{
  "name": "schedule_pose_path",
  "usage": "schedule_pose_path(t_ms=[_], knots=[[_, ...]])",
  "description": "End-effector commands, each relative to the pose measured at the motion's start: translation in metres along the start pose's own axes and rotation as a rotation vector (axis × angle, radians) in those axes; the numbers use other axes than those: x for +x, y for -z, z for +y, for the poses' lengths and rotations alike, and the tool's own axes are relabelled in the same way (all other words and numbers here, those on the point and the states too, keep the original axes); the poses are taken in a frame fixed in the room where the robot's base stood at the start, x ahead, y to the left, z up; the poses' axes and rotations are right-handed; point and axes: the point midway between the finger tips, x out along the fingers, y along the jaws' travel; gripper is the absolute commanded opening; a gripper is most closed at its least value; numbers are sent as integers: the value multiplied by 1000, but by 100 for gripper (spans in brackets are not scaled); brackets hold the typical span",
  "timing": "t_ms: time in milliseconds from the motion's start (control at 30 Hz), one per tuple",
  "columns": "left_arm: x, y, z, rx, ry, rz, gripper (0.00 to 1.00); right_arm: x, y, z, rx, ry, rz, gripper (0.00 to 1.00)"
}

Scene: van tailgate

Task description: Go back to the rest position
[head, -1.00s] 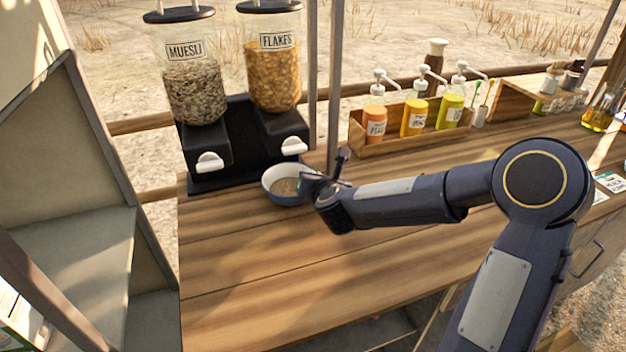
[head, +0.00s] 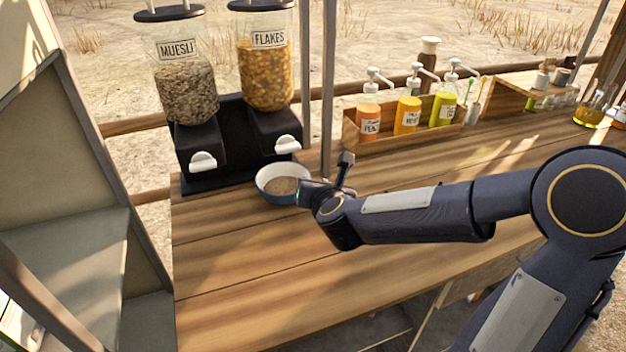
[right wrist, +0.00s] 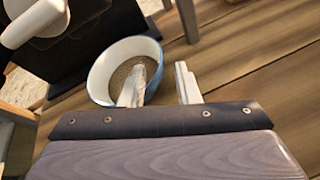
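A blue bowl with a white inside (head: 283,183) stands upright on the wooden counter before the dispensers, with brown grainy food in it. It also shows in the right wrist view (right wrist: 124,70). My right gripper (head: 308,190) is at the bowl's right side, low over the counter. The left finger overlaps the bowl's near right part and the right finger is over bare wood. I cannot tell whether a finger touches the bowl. My left gripper is not in view.
Muesli (head: 186,85) and flakes (head: 266,70) dispensers stand behind the bowl. A wooden box of pump bottles (head: 408,118) is at the back, near a thin post (head: 327,80). A shelf unit (head: 70,190) is at left. The counter's front left is clear.

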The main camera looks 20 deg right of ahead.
Motion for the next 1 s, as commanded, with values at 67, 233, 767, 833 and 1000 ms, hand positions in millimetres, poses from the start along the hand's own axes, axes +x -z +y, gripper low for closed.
schedule_pose_path(t_ms=[67,233,767,833,1000], knots=[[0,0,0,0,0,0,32,-8,0,0,-1,-1,-1,29],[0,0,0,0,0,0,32,-15,0,0,-3,-1,1,29],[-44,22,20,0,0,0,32,-149,-23,33,-1564,-471,-42,29],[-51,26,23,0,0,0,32,-175,-16,27,-1834,-561,-65,29],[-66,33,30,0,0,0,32,-238,7,0,-2416,-814,-151,29]])
